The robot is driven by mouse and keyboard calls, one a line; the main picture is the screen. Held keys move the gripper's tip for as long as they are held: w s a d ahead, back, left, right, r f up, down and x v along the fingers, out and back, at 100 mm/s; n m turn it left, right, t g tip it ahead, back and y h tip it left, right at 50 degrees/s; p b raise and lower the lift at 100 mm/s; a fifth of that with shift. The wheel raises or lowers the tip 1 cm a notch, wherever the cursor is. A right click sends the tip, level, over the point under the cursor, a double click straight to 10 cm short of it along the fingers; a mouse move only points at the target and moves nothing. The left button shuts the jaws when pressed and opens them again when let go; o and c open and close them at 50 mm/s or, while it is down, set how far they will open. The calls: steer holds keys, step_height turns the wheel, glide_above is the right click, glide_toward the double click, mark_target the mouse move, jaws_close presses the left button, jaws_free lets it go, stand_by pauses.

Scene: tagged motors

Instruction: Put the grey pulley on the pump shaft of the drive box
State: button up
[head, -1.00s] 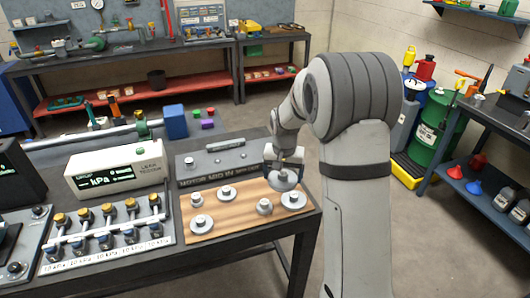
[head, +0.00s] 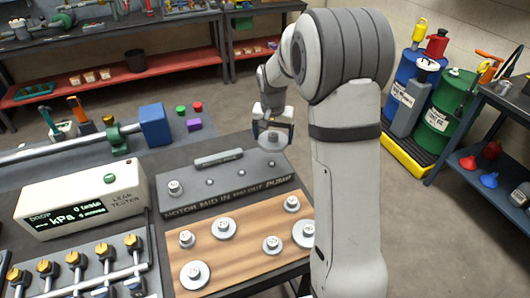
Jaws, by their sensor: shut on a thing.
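My gripper (head: 273,127) is shut on a grey pulley (head: 272,141) and holds it in the air near the right, back end of the drive box. The drive box (head: 222,188) is a grey block with the lettering MOTOR, MID IN, MID OUT and PUMP along its front. The pump shaft (head: 271,163) is a small stub at its right end, just below the held pulley in the picture. The height gap and exact alignment are hard to judge. A small grey pulley (head: 175,187) sits at the motor end. Short bare stubs stand between.
A wooden board (head: 248,262) in front of the box carries several grey pulleys. A white leak tester (head: 80,200) and a valve manifold (head: 95,265) stand on the left.

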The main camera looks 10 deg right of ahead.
steer(key=p, duration=0.1)
glide_above(272, 164)
step_height(272, 164, down, 6)
steer(key=shift+r, duration=0.1)
steer(key=shift+s+f, duration=0.1)
steer(key=shift+f, duration=2.05)
steer(key=o, duration=1)
